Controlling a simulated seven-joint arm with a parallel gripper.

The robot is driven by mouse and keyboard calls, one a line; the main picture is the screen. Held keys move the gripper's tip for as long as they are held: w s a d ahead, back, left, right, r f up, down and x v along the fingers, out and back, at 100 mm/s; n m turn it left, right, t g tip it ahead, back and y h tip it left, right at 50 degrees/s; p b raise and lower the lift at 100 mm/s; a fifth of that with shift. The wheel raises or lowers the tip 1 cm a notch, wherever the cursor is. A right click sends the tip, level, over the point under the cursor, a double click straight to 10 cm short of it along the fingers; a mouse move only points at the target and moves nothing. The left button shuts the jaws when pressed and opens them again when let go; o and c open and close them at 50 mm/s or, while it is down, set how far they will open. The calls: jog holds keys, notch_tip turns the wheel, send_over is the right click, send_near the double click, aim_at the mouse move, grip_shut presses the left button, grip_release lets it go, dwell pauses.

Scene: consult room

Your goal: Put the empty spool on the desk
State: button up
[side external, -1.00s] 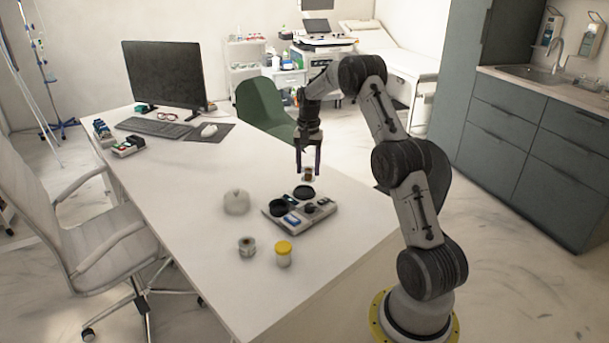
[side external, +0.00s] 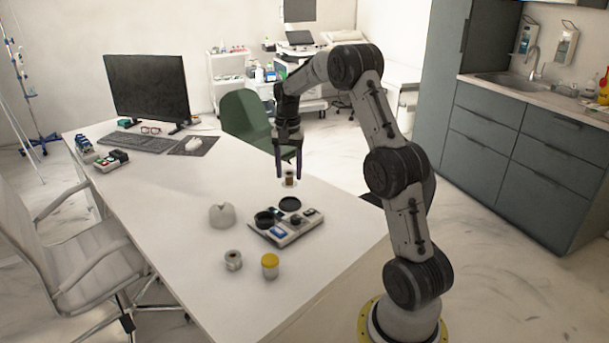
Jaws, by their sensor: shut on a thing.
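My gripper (side external: 289,175) points down above the desk (side external: 180,240), just behind the grey tray. Its two dark fingers are shut on a small spool (side external: 290,179) with a brown middle and a pale lower rim. The fingers partly cover it. It looks upright; I cannot tell whether its rim touches the desk or hangs just above it. Another small grey-white spool-like piece (side external: 233,261) stands near the front of the desk, left of a yellow-lidded jar (side external: 270,266). It is too small to tell whether either spool is empty.
The grey tray (side external: 262,232) holds dark round dishes and small blue and dark items. A pale domed object (side external: 222,215) stands left of it. A monitor (side external: 148,88), keyboard (side external: 136,144) and small boxes (side external: 112,160) are at the back left. The left middle of the desk is clear.

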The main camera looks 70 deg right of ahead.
jog(key=w+a+f+n, duration=0.1)
jog(key=w+a+f, duration=0.1)
jog(key=w+a, duration=0.3)
jog(key=w+a+f+n, duration=0.1)
jog(key=w+a+f, duration=0.1)
jog(key=w, duration=0.6)
jog(key=w+a+f+n, duration=0.2)
jog(key=w+a+f, duration=0.35)
jog(key=a, duration=0.35)
jog(key=shift+s+f, duration=0.25)
jog(key=shift+f, duration=1.4)
jog(key=shift+s+f, duration=0.2)
jog(key=shift+f, duration=1.45)
jog(key=shift+f, duration=0.65)
jog(key=o, duration=1.4)
